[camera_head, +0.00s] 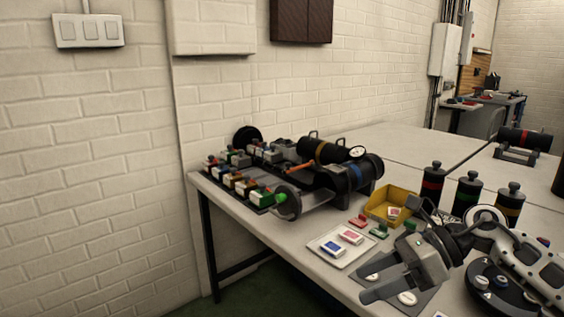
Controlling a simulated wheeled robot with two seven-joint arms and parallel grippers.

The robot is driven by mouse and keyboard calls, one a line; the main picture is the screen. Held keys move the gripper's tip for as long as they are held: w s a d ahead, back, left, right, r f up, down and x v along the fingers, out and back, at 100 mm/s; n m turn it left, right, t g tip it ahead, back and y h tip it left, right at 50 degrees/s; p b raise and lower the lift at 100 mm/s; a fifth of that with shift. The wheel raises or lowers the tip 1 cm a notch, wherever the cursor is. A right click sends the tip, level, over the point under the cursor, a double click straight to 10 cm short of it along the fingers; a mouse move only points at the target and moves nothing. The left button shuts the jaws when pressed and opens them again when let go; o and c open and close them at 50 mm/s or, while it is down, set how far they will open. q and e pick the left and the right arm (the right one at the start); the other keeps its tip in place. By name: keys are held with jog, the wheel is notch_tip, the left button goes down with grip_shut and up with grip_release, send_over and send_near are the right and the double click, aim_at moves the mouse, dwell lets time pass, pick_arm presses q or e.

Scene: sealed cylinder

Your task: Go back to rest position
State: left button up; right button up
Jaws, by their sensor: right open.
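My right gripper (377,284) is open and empty, above the front part of the white table (309,234), with its arm coming in from the right. Its two fingers point left, over a grey plate (425,297) with round pieces. A black sealed cylinder with a blue band (355,178) lies on the table beyond it, apart from the gripper. Another black cylinder with an orange band (320,151) lies just behind. My left gripper does not show.
A yellow bin (390,206) and a white tray (341,246) with red and blue pieces lie near the gripper. Several black bottles (466,193) stand at right. Racks of small coloured parts (240,186) fill the table's left end. A brick wall (90,170) rises at left.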

jog(key=s+a+m+t+y, duration=0.3)
jog(key=a+m+t+y, duration=0.5)
jog(key=m, duration=0.6)
jog(key=s+d+f+m+t+h, duration=0.15)
jog(key=f+m+t+h, duration=0.35)
jog(key=m, duration=0.6)
jog(key=s+d+f+m+t+h, duration=0.1)
jog(key=d+f+m+t+h, duration=0.15)
jog(key=f+m+h, duration=0.65)
jog(key=s+d+f+m+g+h, duration=0.1)
jog(key=s+f+m+g+h, duration=0.1)
jog(key=s+f+m+g, duration=0.3)
jog(key=s+f+m, duration=0.4)
jog(key=s+m, duration=0.3)
jog(key=shift+d+m+h, duration=0.3)
jog(key=shift+d, duration=0.05)
